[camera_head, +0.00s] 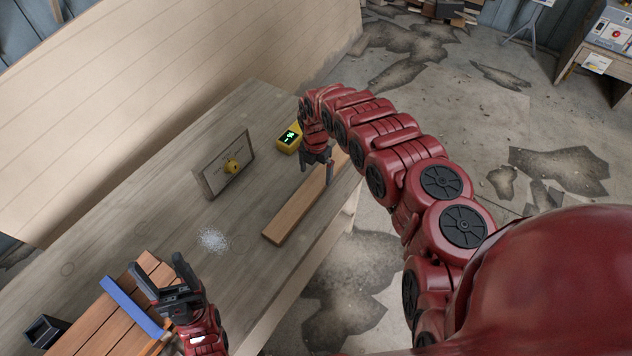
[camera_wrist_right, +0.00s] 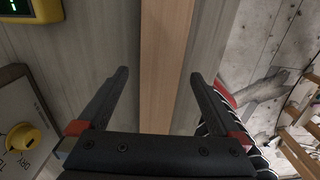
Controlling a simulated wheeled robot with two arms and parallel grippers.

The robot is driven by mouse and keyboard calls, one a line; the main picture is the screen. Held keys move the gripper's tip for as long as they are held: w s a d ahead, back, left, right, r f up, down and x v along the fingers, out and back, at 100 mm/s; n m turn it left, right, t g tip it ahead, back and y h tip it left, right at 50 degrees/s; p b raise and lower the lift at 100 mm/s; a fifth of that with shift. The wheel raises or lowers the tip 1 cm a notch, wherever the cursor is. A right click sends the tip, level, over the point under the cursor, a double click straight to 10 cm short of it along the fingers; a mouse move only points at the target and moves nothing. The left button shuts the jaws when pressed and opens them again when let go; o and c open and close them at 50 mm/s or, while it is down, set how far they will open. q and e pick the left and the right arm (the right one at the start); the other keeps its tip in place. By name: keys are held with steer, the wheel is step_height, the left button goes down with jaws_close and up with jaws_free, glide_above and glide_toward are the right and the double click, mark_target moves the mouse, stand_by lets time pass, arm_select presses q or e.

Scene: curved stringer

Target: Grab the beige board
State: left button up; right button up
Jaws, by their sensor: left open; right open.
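The beige board (camera_head: 290,215) is a long light-brown plank lying flat on the workbench near its right edge. My right gripper (camera_head: 318,163) is over its far part, and the arm hides some of it. In the right wrist view the board (camera_wrist_right: 166,60) runs between the two open fingers of my right gripper (camera_wrist_right: 158,82), with a gap on each side. My left gripper (camera_head: 160,278) is open at the lower left, over or beside reddish-brown slats, away from the board. I cannot tell whether it touches anything.
The grey wooden workbench (camera_head: 170,212) holds an upright panel with a yellow knob (camera_head: 228,168), a yellow device with a green display (camera_head: 289,138), whitish grains (camera_head: 213,240), reddish-brown slats (camera_head: 100,330) and a blue strip (camera_head: 130,306). A beige wall panel (camera_head: 150,90) stands behind.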

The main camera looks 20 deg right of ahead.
mark_target(316, 181)
step_height(316, 181, down, 3)
steer(key=shift+a+f, duration=0.1)
steer(key=shift+f, duration=0.2)
jaws_close()
stand_by(0.5)
